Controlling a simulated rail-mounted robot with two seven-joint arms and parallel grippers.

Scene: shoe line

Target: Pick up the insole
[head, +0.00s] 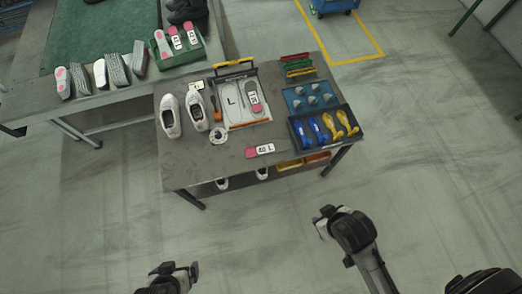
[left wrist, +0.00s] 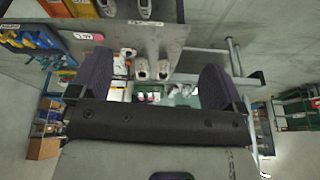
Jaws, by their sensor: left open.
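A flat insole (head: 262,150) with a pink heel end and a white label, which seems to read 40 L, lies on bare tabletop near the front edge of the grey table (head: 225,172). It also shows in the left wrist view (left wrist: 83,36), upside down at the upper left. My left gripper (head: 177,268) is low in the head view, in front of the table and well apart from the insole. In the left wrist view its two dark fingers (left wrist: 156,82) are spread with nothing held. My right arm's end (head: 328,220) is at the lower right; its jaws are not clear.
A tray (head: 236,125) with a labelled insole stands behind, white shoes (head: 171,116) at the left. A dark crate (head: 325,145) of blue and yellow pieces is to the right. A green bin (head: 180,58) and more soles are on the left bench. Floor before the table is clear.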

